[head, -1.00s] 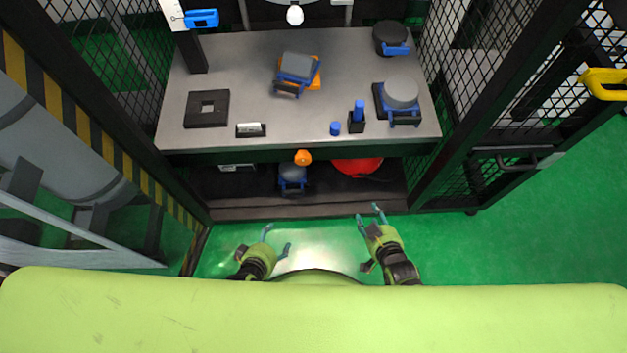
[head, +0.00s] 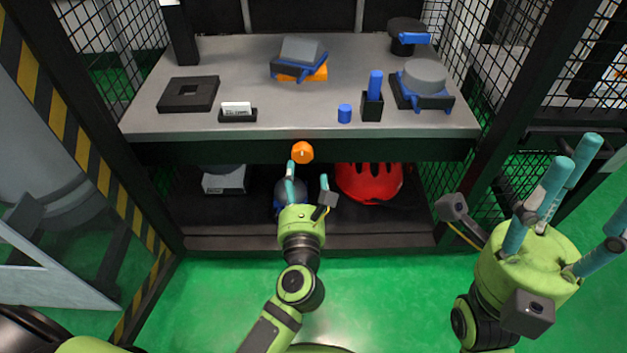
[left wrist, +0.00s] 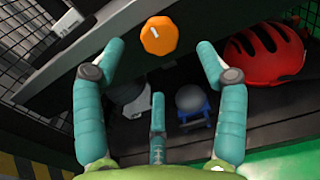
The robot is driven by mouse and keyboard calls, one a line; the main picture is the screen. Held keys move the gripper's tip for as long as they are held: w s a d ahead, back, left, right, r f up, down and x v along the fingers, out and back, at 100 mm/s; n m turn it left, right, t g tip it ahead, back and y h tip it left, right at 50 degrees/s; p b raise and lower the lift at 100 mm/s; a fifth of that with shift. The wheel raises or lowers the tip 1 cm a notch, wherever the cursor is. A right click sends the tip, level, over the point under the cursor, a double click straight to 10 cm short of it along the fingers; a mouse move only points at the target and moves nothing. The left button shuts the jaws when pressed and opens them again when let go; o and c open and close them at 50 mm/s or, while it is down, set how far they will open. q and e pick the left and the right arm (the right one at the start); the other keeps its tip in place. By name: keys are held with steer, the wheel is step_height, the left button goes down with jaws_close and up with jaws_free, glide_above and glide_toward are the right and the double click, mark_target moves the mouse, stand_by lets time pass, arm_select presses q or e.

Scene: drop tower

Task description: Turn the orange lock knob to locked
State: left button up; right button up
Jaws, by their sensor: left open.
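The orange lock knob (head: 302,152) sits on the dark front edge of the bench, below the grey top. In the left wrist view the knob (left wrist: 159,40) is faceted with a short white mark, slanted toward its upper left part. My left gripper (head: 307,178) is open just below and in front of the knob. In the left wrist view, the two outer fingertips of my left gripper (left wrist: 161,55) stand either side of the knob, apart from it. My right gripper (head: 592,180) is open and empty at the right, away from the bench.
The bench top (head: 260,105) carries a black square frame (head: 172,95), a small blue cylinder (head: 345,113) and blue-grey parts. Beneath the bench are a red helmet (head: 369,182) and a grey-blue object (left wrist: 190,99). Mesh panels flank the bench. Green floor lies in front.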

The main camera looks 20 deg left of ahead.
mark_target(302, 157)
arm_select(q)
steer(key=b+x, duration=0.1)
steer(key=x, duration=0.6)
steer(key=c, duration=1.2)
